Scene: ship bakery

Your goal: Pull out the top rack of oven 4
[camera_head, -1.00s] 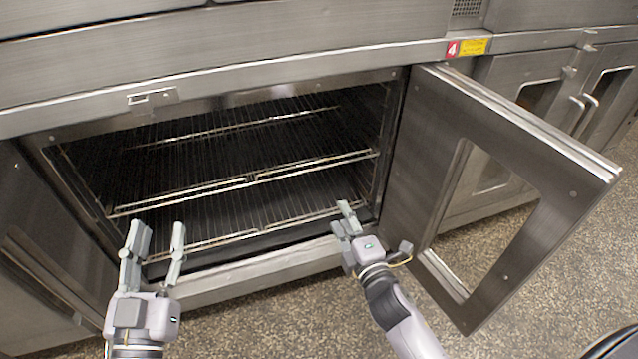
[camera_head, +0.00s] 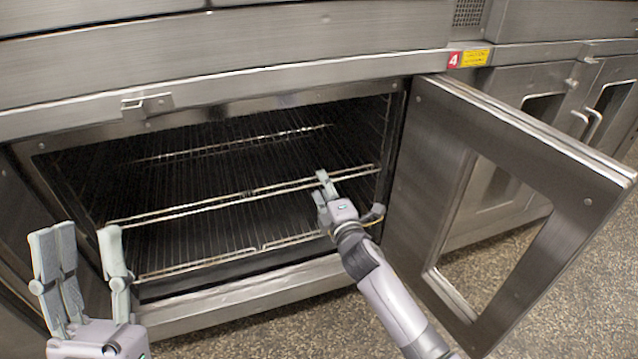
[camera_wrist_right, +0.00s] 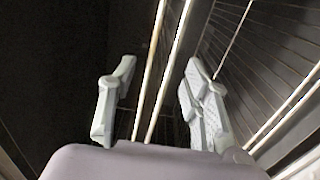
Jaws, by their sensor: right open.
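Oven 4, marked by a red "4" label (camera_head: 454,60), stands open. Its top rack (camera_head: 215,204) is a wire shelf inside the cavity, with a double front bar. My right gripper (camera_head: 322,186) is open at the right part of that front bar. In the right wrist view, the top rack's two bars (camera_wrist_right: 160,75) run between the open, empty fingers of my right gripper (camera_wrist_right: 155,85); whether the fingertips touch them I cannot tell. My left gripper (camera_head: 82,240) is open and empty at the lower left, in front of the oven's left side.
A lower rack (camera_head: 200,263) lies below the top one. The open right door (camera_head: 430,150), with a window, stands out beside my right arm. A latch bracket (camera_head: 147,105) is on the upper frame. Speckled floor (camera_head: 290,325) is clear in front.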

